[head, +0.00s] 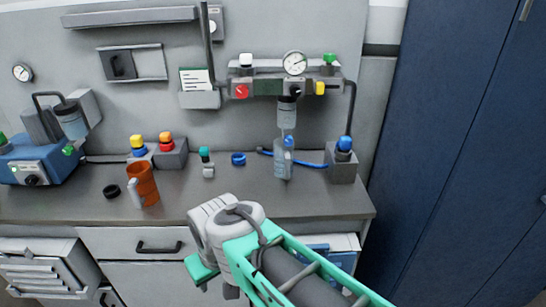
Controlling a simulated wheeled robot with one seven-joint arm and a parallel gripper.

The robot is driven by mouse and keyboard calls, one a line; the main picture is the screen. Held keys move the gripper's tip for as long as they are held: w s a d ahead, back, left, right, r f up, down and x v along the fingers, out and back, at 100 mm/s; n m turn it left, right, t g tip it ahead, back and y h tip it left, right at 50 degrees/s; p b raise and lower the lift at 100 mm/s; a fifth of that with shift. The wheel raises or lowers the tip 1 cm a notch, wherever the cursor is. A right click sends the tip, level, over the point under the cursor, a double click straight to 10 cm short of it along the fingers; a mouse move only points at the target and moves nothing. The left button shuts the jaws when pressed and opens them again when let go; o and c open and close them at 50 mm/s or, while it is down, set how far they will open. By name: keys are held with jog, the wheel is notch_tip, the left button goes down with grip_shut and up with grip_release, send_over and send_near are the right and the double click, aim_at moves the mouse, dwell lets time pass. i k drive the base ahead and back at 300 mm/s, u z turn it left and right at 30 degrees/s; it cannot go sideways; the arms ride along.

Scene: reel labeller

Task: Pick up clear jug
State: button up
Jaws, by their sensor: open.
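A clear, bluish jug-like vessel (284,158) stands upright on the grey counter (240,195), right of centre, below a grey cylinder on the wall panel. A blue part shows on its right side. My gripper (214,280) is low in the middle of the head view, in front of the counter's front edge and apart from the vessel. It is open, and I see nothing held in it. My own wrist and arm partly hide its fingers.
An orange jug (144,186) and a black ring (111,191) are on the left. A blue machine (38,165) stands at far left. A blue ring (238,159), a small bottle (207,163) and a blue-topped grey block (343,163) flank the vessel. Blue cabinets (470,150) rise at right.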

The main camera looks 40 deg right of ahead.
aim_at(283, 155)
jog(key=k, duration=0.65)
jog(key=u, duration=0.65)
jog(key=i, duration=0.75)
jog(key=z, duration=0.65)
jog(key=i, duration=0.8)
jog(key=z, duration=0.1)
